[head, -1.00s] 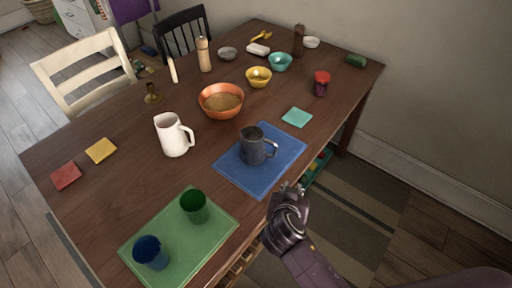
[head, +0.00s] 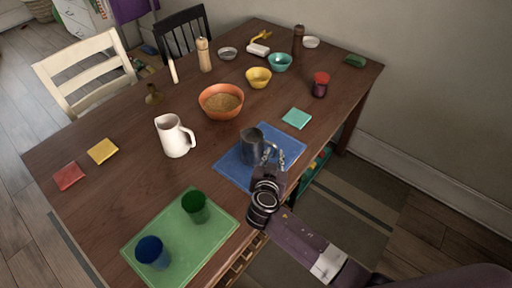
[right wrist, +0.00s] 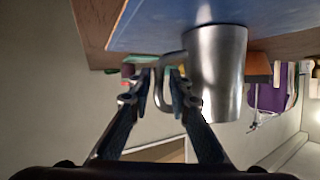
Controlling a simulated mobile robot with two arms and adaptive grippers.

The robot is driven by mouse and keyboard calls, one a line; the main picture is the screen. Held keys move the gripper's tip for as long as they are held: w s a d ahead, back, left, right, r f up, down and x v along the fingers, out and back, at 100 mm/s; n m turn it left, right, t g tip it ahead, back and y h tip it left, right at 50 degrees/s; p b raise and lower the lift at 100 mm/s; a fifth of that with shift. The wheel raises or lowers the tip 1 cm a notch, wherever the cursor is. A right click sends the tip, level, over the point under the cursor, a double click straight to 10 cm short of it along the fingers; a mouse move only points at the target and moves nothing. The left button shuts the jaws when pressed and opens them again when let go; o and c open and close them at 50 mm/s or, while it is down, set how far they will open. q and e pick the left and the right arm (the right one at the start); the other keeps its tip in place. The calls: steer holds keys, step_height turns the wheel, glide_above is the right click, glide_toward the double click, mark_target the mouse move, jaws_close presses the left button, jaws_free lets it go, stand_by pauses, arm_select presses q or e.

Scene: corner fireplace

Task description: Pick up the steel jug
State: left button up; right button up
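The steel jug (head: 250,145) stands upright on the blue placemat (head: 228,168) near the table's right edge. Its handle faces right in the head view. My right gripper (head: 272,155) is at the handle side of the jug, over the mat. In the right wrist view the picture is upside down and the jug (right wrist: 217,72) hangs from the mat (right wrist: 165,25). There my right gripper (right wrist: 159,80) has its two fingers apart, with the handle's outer bar appearing between the tips. Whether they touch it I cannot tell. My left gripper is not in view.
A white pitcher (head: 173,140) and an orange bowl (head: 221,101) stand left of and behind the jug. A green tray (head: 178,240) with a blue cup (head: 152,252) and a green cup (head: 195,207) lies in front. A teal coaster (head: 297,118) lies right of the jug.

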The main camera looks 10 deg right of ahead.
steer(key=shift+x, duration=0.95)
jaws_close()
